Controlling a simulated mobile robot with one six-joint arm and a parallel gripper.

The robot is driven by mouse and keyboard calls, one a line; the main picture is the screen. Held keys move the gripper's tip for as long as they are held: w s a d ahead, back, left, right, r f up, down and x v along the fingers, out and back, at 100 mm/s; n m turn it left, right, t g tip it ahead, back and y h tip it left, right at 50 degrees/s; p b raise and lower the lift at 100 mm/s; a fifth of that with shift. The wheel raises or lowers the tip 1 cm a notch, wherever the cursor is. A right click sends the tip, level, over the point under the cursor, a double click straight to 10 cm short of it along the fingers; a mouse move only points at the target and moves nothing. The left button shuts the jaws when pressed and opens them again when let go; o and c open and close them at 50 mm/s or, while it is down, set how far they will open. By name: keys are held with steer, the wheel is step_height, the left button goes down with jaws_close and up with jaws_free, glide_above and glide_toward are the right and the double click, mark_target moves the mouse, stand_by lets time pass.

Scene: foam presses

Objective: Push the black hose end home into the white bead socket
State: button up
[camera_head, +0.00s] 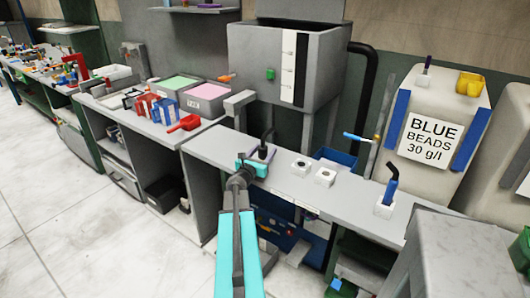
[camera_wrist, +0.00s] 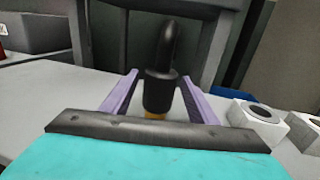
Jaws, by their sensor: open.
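The black hose end (camera_head: 267,138) stands upright at the back left of the grey bench, its top bent over. In the wrist view the black hose end (camera_wrist: 161,72) has a thick collar and a yellow-orange band below it. My gripper (camera_head: 261,155) is open, its purple fingers (camera_wrist: 158,88) on either side of the hose end, with a visible gap. The hose end's foot is hidden behind my gripper. Two white sockets with dark round holes, one white socket (camera_head: 301,167) and another (camera_head: 325,177), sit to the right. I cannot tell which is the bead socket.
A blue hose end (camera_head: 391,186) stands in a white block (camera_head: 384,209) farther right. A grey hopper machine (camera_head: 285,65) rises behind the bench (camera_head: 228,148). A blue bin (camera_head: 336,157) sits behind the sockets. A red scoop (camera_head: 186,123) lies left.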

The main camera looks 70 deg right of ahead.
steer(key=shift+s+d+p, duration=0.1)
steer(key=shift+d+p, duration=0.35)
steer(key=shift+d, duration=1.15)
steer(key=c, duration=1.4)
steer(key=shift+o, duration=0.2)
steer(key=shift+r, duration=0.15)
